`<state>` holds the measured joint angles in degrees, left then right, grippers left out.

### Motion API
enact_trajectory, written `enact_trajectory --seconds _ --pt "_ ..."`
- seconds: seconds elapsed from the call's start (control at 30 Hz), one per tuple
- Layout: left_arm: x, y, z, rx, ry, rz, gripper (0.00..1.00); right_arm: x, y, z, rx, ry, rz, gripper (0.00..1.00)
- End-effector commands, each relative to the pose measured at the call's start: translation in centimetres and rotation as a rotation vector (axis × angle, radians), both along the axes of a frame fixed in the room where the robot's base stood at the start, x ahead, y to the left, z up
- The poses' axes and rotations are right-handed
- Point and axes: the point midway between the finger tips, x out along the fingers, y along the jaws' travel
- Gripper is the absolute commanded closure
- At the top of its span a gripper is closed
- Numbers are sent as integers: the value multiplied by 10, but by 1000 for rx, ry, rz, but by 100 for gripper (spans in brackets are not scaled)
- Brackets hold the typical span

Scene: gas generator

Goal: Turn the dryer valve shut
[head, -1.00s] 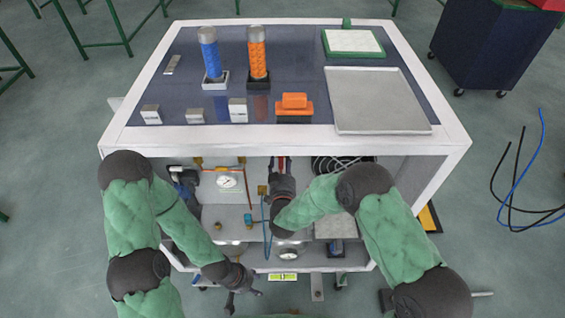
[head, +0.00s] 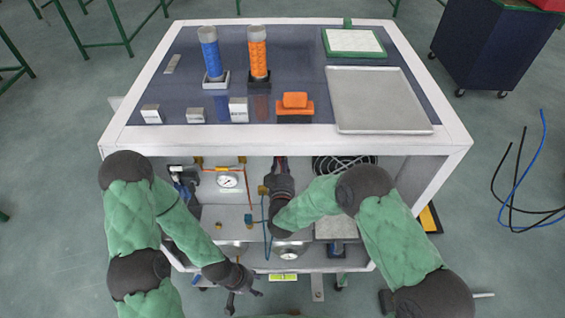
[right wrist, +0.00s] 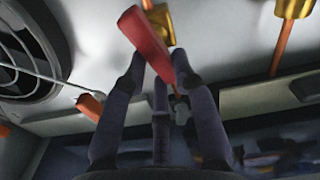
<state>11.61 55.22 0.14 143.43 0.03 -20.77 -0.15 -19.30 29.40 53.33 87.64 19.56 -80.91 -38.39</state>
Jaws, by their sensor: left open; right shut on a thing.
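The dryer valve shows in the right wrist view as a red lever handle (right wrist: 146,40) on a brass body (right wrist: 160,22). My right gripper (right wrist: 159,64) has its fingers around the red handle and is shut on it. In the head view my right gripper (head: 280,168) reaches into the open front of the cabinet, below the table top's front edge. It hides the handle there. My left gripper (head: 249,283) is open and empty, low in front of the cabinet.
The white cabinet (head: 285,139) carries blue (head: 210,55) and orange (head: 258,55) cylinders and a metal tray (head: 380,100). Inside are a pressure gauge (head: 228,181), copper pipes and a fan grille (right wrist: 25,60). Cables (head: 520,185) lie on the floor at right.

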Motion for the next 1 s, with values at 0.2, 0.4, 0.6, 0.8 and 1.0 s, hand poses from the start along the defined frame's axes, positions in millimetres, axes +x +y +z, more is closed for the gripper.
enact_trajectory --seconds 0.2,0.4,0.6,0.8,1.0 --pt "0 0 -2 0 0 0 49 0 5 -1 -206 0 1 100" --pt "0 0 -3 0 0 0 49 0 8 -2 -395 0 1 100" --pt "0 0 -2 0 0 0 49 0 11 -3 -585 0 1 100" --pt "0 0 -1 0 0 0 49 0 15 -5 -775 -1 1 100" --pt "0 0 0 0 0 0 49 0 17 -8 -960 -1 1 100"
